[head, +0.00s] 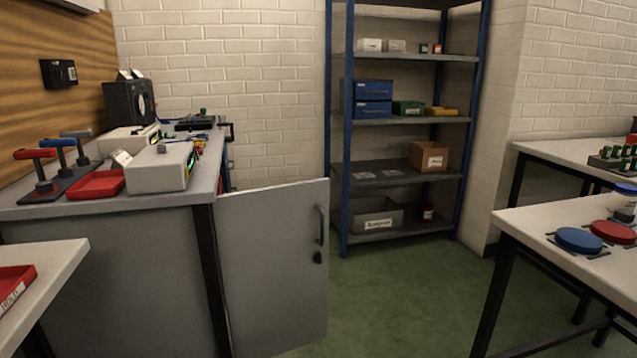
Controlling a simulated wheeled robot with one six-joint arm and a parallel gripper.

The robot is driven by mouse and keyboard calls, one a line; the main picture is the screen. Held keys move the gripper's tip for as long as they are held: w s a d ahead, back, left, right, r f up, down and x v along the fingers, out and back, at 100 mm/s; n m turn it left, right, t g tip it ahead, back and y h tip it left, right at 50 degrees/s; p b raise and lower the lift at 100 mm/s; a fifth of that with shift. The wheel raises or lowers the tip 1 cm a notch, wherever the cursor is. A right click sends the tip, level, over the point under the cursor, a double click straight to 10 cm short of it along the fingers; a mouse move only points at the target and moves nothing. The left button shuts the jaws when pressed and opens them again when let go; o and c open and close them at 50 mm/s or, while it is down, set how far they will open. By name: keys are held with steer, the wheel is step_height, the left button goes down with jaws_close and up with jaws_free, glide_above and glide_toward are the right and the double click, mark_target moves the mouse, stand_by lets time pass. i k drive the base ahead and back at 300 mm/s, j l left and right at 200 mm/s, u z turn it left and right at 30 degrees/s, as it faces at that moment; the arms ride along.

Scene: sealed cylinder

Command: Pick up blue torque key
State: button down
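A blue T-handled tool (60,143), which looks like the blue torque key, stands upright in a dark rack (62,186) on the grey-topped bench at the left. A red T-handled tool (36,155) stands to its left and a grey-handled one (77,135) to its right, each on a dark shaft. The rack is near the bench's left end, against the wooden panel. My gripper is not in view.
A red tray (97,184) and a pale instrument box (161,167) sit right of the rack. A grey cabinet door (273,265) stands out from the bench. A white table (40,278) is at near left, another (540,222) at right. Green floor (400,300) is clear between.

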mark_target(65, 173)
steer(key=u, duration=1.6)
